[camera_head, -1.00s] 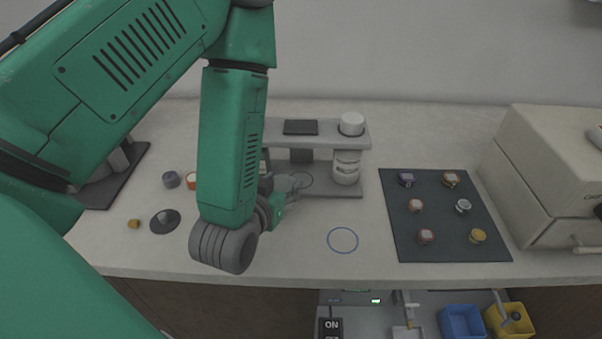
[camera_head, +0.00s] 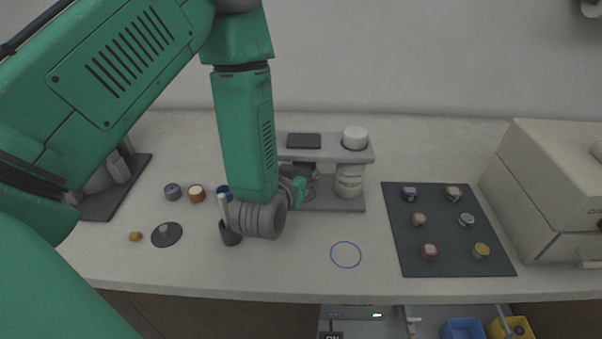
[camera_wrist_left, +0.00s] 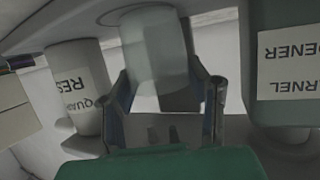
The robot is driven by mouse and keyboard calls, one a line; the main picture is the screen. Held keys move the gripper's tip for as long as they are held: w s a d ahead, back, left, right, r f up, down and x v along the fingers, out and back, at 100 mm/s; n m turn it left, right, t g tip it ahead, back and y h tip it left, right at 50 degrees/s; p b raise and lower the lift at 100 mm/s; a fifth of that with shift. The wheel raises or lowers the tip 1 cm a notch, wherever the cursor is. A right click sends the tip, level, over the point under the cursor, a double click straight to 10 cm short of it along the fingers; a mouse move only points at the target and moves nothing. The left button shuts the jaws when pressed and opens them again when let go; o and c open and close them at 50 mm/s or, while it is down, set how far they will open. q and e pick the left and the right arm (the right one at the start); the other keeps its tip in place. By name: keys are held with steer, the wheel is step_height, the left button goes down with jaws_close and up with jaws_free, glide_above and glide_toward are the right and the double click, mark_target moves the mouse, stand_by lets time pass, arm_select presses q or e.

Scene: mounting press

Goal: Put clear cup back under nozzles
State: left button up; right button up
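The clear cup (camera_wrist_left: 155,50) is translucent and shows between the fingers of my left gripper (camera_wrist_left: 163,78) in the left wrist view. The fingers appear to press on both its sides. In the head view my left gripper (camera_head: 302,188) reaches in at the front left of the grey dispenser stand (camera_head: 335,204), below its top plate. The cup cannot be made out there. A resin bottle (camera_wrist_left: 78,85) is on the left of the gripper in the wrist view, and a hardener bottle (camera_wrist_left: 285,75) on the right. The nozzles are not clearly visible. My right gripper is not in view.
A dark cup with a stick (camera_head: 230,234) stands beside my left wrist. A blue ring mark (camera_head: 346,255) lies on clear counter. A dark mat (camera_head: 450,258) with several small mounts lies right, before a beige machine (camera_head: 545,190).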

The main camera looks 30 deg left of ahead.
arm_select(q)
steer(key=o, duration=0.3)
steer(key=shift+d, duration=0.1)
steer(key=shift+d+r, duration=0.1)
steer(key=shift+d, duration=0.5)
steer(key=shift+s+d, duration=0.1)
steer(key=p+v, duration=0.2)
steer(key=v, duration=0.4)
steer(key=p+v, duration=0.3)
steer(key=v, duration=0.2)
steer(key=shift+s+r, duration=0.15)
steer(key=shift+s, duration=0.2)
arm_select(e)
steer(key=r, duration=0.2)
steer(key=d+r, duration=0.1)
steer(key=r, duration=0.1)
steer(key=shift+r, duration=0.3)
arm_select(q)
steer(key=shift+a, duration=0.4)
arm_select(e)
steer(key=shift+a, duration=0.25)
arm_select(q)
steer(key=shift+d, duration=0.2)
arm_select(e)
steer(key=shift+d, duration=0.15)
